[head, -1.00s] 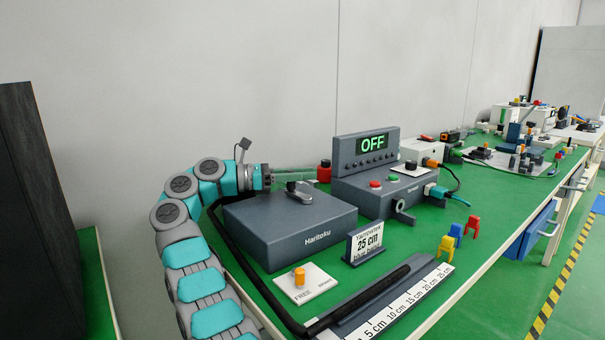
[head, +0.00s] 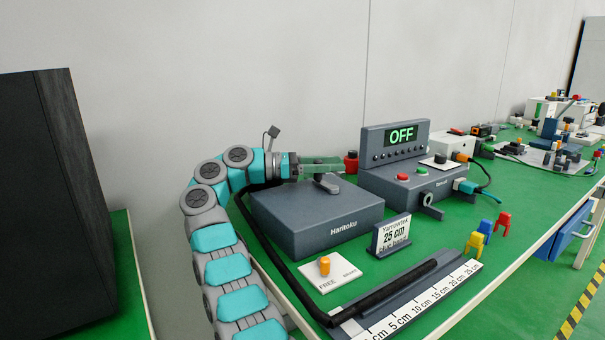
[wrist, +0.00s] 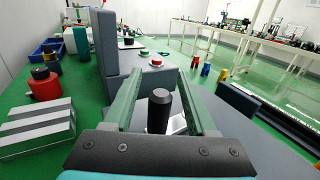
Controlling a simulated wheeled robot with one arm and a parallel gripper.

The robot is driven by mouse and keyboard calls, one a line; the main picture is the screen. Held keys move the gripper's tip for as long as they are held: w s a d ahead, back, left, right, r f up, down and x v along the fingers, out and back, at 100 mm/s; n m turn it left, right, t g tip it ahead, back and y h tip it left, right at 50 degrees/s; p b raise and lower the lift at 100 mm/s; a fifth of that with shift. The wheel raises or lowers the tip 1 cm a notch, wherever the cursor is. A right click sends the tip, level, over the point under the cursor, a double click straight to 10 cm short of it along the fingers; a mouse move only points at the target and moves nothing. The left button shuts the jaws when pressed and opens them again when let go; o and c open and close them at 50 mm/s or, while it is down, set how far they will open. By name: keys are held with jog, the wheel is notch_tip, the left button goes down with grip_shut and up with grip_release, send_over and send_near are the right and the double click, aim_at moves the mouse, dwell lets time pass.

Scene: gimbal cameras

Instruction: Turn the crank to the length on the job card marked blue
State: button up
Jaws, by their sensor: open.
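The grey Haritoku box (head: 315,215) carries a crank (head: 327,184) on its top. In the wrist view the crank's black upright handle (wrist: 159,110) stands between my gripper's two green fingers, with a gap visible on both sides. My gripper (head: 325,166) is open around the handle. The job card (head: 391,235) reads "Yarrowtek 25 cm", with a smaller line below that seems to say "blue band". A black tube (head: 395,290) comes round from the box and lies along the length scale (head: 425,305); its end is short of the 25 cm mark.
A display (head: 402,134) reads OFF above a console with red and green buttons and a small side crank (head: 430,203). A white plate (head: 330,282) marked FREE has an orange knob. Blue, red and yellow clips (head: 485,232) stand near the table edge. A red-black knob (wrist: 43,84) is beyond the box.

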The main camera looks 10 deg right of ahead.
jog(key=shift+a+f+n+t+b, duration=0.1)
jog(key=shift+a+n+t+b, duration=0.15)
jog(key=shift+n+t+b, duration=0.55)
jog(key=shift+a+r+n+t+b, duration=0.15)
jog(key=shift+n+t+b, duration=0.25)
jog(key=shift+t+b, duration=0.7)
jog(key=shift+a+f+n+t+b, duration=0.15)
jog(key=shift+a+n+t+b, duration=0.15)
jog(key=shift+n+t+b, duration=0.6)
jog(key=shift+s+a+n+t+y+b, duration=0.15)
jog(key=shift+n+t+y+b, duration=0.25)
jog(key=shift+t, duration=0.4)
jog(key=shift+s+a+n+t+y+b, duration=0.1)
jog(key=shift+a+n+t+y+b, duration=0.3)
jog(key=shift+t, duration=0.4)
jog(key=shift+t, duration=0.3)
jog(key=shift+s+a+r+n+t+y+p, duration=0.15)
jog(key=shift+n+t+y+p, duration=0.2)
jog(key=shift+n+t+y, duration=0.25)
jog(key=shift+s+a+r+n+t+y+p, duration=0.15)
jog(key=shift+n+t+y+p, duration=0.25)
jog(key=shift+n+t, duration=0.35)
jog(key=shift+s+a+n+t+y+p, duration=0.15)
jog(key=shift+n+t+y+p, duration=0.15)
jog(key=shift+n+t+y, duration=0.4)
jog(key=t+p, duration=0.1)
jog(key=n+t+y+p, duration=0.2)
jog(key=p, duration=0.1)
jog(key=shift+s+a, duration=0.25)
jog(key=shift+a, duration=0.05)
